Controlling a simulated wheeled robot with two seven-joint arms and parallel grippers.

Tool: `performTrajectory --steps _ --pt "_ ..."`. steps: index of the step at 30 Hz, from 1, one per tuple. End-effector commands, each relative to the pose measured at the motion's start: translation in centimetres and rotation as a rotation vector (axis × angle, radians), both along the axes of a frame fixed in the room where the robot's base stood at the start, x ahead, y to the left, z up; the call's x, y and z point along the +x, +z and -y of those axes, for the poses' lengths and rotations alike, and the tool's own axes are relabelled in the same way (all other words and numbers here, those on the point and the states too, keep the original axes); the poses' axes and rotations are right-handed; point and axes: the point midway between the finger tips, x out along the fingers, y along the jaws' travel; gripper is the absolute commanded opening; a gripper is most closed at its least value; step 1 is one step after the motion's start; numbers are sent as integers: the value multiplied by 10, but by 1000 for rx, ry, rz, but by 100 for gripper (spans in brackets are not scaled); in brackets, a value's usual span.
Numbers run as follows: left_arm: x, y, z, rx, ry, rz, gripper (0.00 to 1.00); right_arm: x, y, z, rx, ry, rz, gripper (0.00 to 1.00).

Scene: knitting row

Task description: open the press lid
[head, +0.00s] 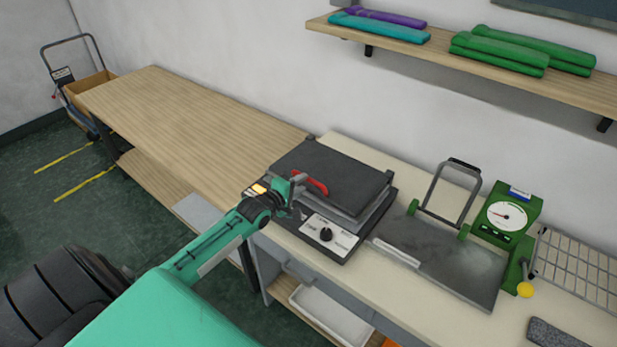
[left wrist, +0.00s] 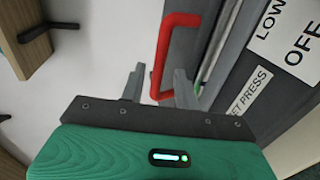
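The press (head: 340,215) sits on the cream bench with its dark flat lid (head: 335,172) down on the base. A red handle (head: 314,184) is at the lid's front left edge. My left gripper (head: 298,184) is at this handle. In the left wrist view the red handle (left wrist: 165,50) reaches down between the two grey fingers of the left gripper (left wrist: 159,80). The fingers are apart, with a gap showing on either side of the handle. My right gripper is in neither view.
A black dial (head: 326,234) is on the press front. To the right are a metal plate with an upright frame (head: 453,190) and a green gauge (head: 507,215). A shelf (head: 480,75) with folded cloths hangs above. The wooden table (head: 180,120) at left is clear.

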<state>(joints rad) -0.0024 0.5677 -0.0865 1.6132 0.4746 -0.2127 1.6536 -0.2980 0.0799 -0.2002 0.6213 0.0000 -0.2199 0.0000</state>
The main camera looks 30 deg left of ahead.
Motion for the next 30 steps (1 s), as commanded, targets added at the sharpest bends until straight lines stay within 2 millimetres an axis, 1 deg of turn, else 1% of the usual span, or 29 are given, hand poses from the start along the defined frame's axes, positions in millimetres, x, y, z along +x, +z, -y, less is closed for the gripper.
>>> performTrajectory --steps 1,3,9,15,23,27,28,30 --pt "9 1 0 0 1 2 32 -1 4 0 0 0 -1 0" --pt "18 -1 1 0 0 1 32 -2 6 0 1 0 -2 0" --pt "37 -7 3 -1 0 0 32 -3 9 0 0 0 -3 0" --pt "44 -10 3 0 0 1 32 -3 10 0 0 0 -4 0" --pt "45 -10 4 0 0 0 32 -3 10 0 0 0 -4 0" --pt "44 -10 4 0 0 0 5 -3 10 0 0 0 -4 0" --pt "44 -10 3 0 0 0 0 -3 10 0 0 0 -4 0" --pt "44 -10 3 0 0 0 0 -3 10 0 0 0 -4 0"
